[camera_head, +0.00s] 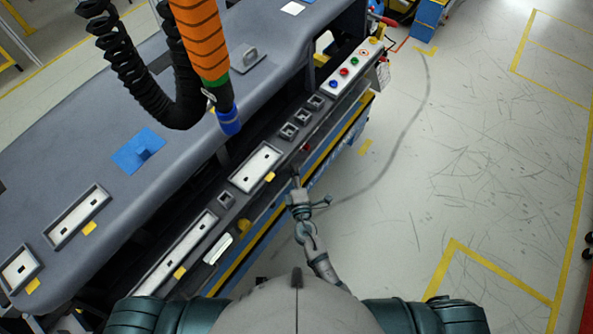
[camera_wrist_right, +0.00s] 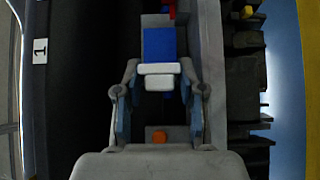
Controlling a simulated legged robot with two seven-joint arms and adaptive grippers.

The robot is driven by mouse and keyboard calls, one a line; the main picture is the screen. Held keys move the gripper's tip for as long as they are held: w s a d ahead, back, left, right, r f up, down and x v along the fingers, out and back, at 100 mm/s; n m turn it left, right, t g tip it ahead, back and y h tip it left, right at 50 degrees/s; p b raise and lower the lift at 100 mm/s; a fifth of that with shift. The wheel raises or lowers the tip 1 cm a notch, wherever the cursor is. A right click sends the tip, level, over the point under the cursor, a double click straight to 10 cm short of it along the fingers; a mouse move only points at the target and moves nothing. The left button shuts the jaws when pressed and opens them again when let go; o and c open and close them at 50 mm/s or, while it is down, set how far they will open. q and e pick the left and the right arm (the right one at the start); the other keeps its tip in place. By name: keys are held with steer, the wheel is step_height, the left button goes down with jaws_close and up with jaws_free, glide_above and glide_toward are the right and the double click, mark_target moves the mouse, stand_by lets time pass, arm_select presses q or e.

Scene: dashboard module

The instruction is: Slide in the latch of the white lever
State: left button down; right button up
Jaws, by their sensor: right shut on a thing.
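The white lever piece (camera_wrist_right: 158,68) is in the middle of the right wrist view, with a blue block (camera_wrist_right: 158,45) directly beyond it. My right gripper (camera_wrist_right: 158,78) has its two fingertips on either side of the white piece, shut on it. In the head view my right gripper (camera_head: 296,178) is at the front edge of the dashboard module, and the white piece is too small or hidden to make out there. The latch cannot be told apart clearly. My left gripper is not in view.
The grey dashboard module (camera_head: 200,75) runs diagonally along the left, with a button panel (camera_head: 350,68) at its far end. An orange hose (camera_head: 202,40) hangs above it. Open floor (camera_head: 450,170) extends right.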

steer(key=shift+s+a+f, duration=0.1)
steer(key=shift+s+f, duration=0.05)
steer(key=shift+f, duration=0.05)
steer(key=o, duration=0.9)
steer(key=s, duration=0.4)
steer(key=s+d, duration=0.1)
steer(key=s, duration=0.7)
steer(key=shift+d, duration=0.35)
steer(key=shift+w, duration=0.1)
